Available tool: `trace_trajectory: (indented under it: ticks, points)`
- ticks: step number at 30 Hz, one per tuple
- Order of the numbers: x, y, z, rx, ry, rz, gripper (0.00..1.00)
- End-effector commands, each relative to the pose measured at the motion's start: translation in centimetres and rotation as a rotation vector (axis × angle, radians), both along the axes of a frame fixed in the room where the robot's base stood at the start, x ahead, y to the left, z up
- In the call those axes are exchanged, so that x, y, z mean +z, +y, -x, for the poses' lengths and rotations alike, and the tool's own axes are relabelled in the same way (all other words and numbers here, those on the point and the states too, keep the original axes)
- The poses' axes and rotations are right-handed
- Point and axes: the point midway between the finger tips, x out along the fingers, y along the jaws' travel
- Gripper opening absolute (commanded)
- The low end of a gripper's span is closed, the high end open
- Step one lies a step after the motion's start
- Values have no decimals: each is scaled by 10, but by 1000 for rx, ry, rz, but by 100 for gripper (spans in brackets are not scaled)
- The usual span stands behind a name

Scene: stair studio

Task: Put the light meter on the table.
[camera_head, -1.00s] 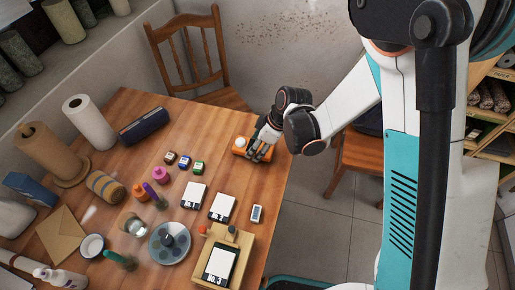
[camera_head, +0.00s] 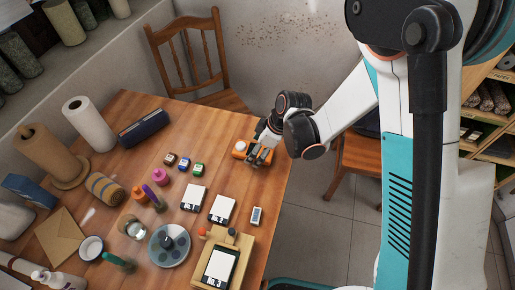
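The light meter appears to be the orange device with a white dome (camera_head: 240,147) at the table's right far edge. It lies on or just above the wooden table (camera_head: 215,133); the gap, if any, is too small to tell. My gripper (camera_head: 259,158) is right over its right part, fingers pointing down, and hides some of it. Orange shows on both sides of the fingers. Whether the fingers grip it or stand apart around it cannot be made out.
A dark case (camera_head: 144,127) lies at the far left. A wooden chair (camera_head: 195,60) stands behind the table. Bare wood surrounds the meter.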

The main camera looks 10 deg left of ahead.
Motion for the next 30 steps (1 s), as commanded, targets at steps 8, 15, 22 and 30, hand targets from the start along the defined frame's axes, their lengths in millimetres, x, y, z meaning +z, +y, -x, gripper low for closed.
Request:
trace_trajectory:
  ticks: [8,15,22,30]
  points:
    - [50,-20,2,-2,1,0,75]
    - [91,-37,3,-2,1,0,75]
    - [110,-45,4,0,0,0,75]
    - [111,-46,4,0,0,0,75]
